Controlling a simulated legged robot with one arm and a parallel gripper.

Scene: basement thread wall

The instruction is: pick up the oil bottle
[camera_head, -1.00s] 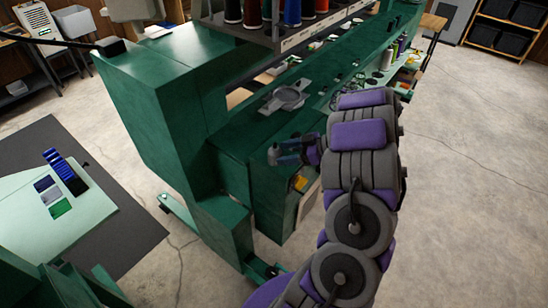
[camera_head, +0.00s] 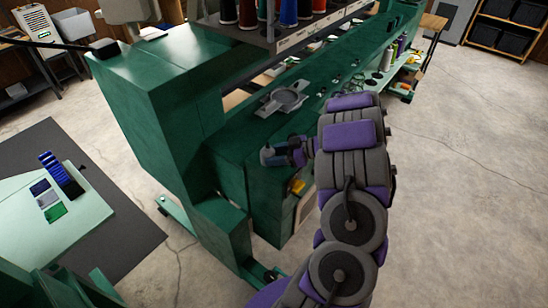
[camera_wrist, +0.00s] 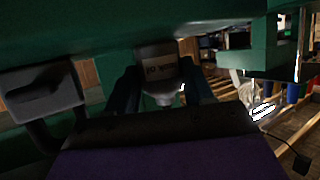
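The oil bottle (camera_wrist: 157,66) is grey with a dark label reading "oil", which appears upside down in the wrist view, with its narrower end toward the bottom of the picture. My gripper (camera_wrist: 160,82) has its two dark fingers spread, one on each side of the bottle. Whether either finger touches it is hard to tell. In the head view, my gripper (camera_head: 278,153) reaches left to a small grey shape, the bottle (camera_head: 266,156), at the green machine's edge. The fingers partly hide it there.
The green machine (camera_head: 160,95) fills the middle, with a grey round fitting (camera_head: 285,98) on its top. Thread spools (camera_head: 288,14) stand on the rack above. A pale green table (camera_head: 50,225) is at left. The concrete floor (camera_head: 460,190) at right is clear.

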